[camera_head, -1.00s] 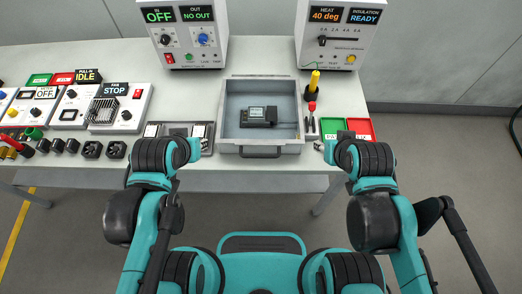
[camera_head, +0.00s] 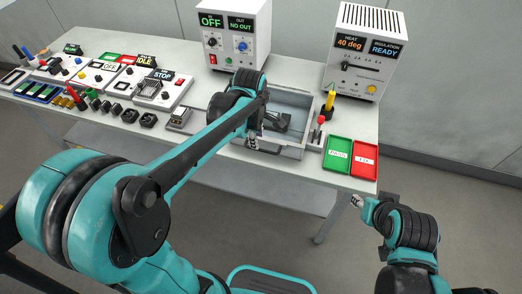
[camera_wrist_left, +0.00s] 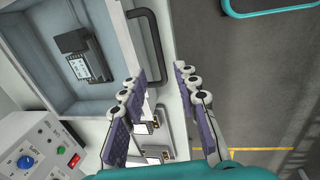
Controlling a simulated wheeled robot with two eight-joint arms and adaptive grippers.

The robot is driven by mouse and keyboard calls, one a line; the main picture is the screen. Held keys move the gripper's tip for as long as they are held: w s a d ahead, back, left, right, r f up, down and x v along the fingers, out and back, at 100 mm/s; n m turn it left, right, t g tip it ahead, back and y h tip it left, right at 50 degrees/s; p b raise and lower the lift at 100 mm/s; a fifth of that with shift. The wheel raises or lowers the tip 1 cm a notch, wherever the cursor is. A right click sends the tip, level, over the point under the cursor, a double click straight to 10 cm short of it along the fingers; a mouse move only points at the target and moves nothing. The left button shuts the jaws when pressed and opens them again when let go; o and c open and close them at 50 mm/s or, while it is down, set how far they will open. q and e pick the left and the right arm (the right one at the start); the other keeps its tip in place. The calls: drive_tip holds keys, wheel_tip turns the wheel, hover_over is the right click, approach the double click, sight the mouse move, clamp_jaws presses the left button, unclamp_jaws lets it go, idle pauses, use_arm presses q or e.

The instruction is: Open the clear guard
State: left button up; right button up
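A grey box (camera_head: 299,107) with a dark device (camera_head: 278,122) inside stands on the table; it also shows in the left wrist view (camera_wrist_left: 32,97). I take its top to be the clear guard, but I cannot make out a clear panel. A dark bar handle (camera_wrist_left: 152,45) is on its front side. My left gripper (camera_wrist_left: 160,75) is open, with its fingertips close to the handle's end; I cannot tell whether they touch it. In the head view my left arm hides part of the box and the handle. My right gripper (camera_head: 357,201) is off the table's front edge, its fingers unclear.
Green and red trays (camera_head: 351,157) lie right of the box, with yellow- and red-handled tools (camera_head: 328,104) beside it. Two white instruments (camera_head: 234,35) and (camera_head: 363,50) stand behind. Switch units and small black parts crowd the table's left. Floor in front is clear.

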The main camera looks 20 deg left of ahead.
use_arm(q)
drive_tip(key=f, duration=0.2)
drive_tip(key=f+b, duration=0.1)
drive_tip(key=f, duration=0.1)
drive_tip(key=w+f+b, duration=0.1)
drive_tip(key=f, duration=0.1)
clamp_jaws()
